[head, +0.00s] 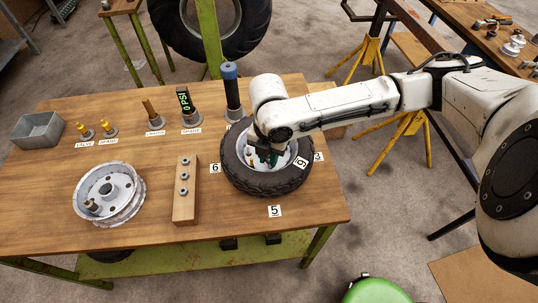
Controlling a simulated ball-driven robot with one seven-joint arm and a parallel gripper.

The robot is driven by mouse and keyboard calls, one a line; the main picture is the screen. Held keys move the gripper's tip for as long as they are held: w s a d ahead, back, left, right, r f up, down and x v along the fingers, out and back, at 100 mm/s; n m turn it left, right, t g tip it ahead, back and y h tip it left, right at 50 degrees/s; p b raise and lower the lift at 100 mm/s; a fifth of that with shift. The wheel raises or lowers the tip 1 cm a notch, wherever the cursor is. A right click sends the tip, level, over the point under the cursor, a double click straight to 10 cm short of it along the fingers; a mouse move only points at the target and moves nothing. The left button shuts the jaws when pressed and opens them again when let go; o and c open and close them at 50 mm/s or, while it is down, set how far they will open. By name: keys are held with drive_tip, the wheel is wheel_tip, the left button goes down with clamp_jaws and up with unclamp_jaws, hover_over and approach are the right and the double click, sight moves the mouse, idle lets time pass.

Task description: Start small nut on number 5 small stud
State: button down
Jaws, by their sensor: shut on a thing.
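A black tyre (263,184) lies flat on the wooden table with a pale wheel rim inside it. My gripper (264,160) reaches down into the rim from above, near its middle. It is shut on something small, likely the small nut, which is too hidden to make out. The number 5 label (274,211) lies on the table in front of the tyre. The number 5 small stud is not distinguishable; the arm and tyre hide much of the hub. A wooden block (184,207) left of the tyre carries several small nuts.
A bare rim half (96,204) lies at the left. A grey metal box (37,130), valve parts, a gauge (186,104) and a blue-topped cylinder (231,90) stand along the back. Label 6 (215,168) lies beside the tyre.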

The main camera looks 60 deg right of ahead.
drive_tip(key=c, duration=0.9)
unclamp_jaws()
drive_tip(key=shift+w+d, duration=0.1)
drive_tip(key=shift+f, duration=0.1)
wheel_tip(320, 180, up, 11)
drive_tip(key=shift+b, duration=0.35)
